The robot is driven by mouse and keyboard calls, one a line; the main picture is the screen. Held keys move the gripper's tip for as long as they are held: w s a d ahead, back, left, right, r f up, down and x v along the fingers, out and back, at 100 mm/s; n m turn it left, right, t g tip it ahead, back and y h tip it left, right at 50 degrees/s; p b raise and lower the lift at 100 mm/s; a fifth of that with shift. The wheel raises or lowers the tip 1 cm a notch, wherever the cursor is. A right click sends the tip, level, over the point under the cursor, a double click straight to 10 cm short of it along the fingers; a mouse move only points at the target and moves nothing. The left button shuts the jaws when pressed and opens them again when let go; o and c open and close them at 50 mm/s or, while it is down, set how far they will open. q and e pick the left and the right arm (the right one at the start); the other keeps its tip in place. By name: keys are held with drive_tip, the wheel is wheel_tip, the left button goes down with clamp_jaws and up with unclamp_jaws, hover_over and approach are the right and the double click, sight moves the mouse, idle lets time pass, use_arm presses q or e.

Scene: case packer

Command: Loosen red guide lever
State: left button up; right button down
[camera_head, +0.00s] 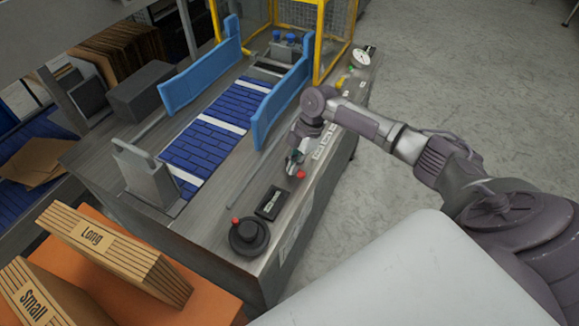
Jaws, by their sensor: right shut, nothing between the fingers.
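A small red knob (300,175) sits on the near edge of the machine's grey top, just below my right gripper. A second red knob (235,220) stands on a round black base (249,238) at the near corner. I cannot tell for sure which one is the guide lever. My right gripper (292,164) points down beside the first red knob, shut and empty; whether it touches the knob is too small to tell. My left gripper is not in view.
Blue guide rails (280,104) flank the blue belt (203,146). A black panel (271,204) lies between the red knobs. A yellow-framed cage (318,45) stands behind. Cartons marked Long (92,236) and Small (35,297) stand at lower left. Open floor lies right.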

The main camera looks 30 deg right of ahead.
drive_tip(key=shift+s+d, duration=0.1)
drive_tip(key=shift+d, duration=0.3)
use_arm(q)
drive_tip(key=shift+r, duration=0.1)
use_arm(e)
drive_tip(key=shift+d, duration=0.3)
idle(0.4)
drive_tip(key=a+p, duration=0.2)
drive_tip(key=a+r+p, duration=0.1)
drive_tip(key=shift+s+a+r, duration=0.1)
drive_tip(key=shift+s, duration=0.25)
drive_tip(key=shift+a+r, duration=0.2)
drive_tip(key=shift+r, duration=0.1)
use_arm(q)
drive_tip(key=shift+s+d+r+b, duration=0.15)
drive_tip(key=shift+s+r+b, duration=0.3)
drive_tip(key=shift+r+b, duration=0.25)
use_arm(e)
drive_tip(key=v, duration=0.9)
drive_tip(key=shift+w, duration=0.2)
drive_tip(key=shift+a, duration=0.1)
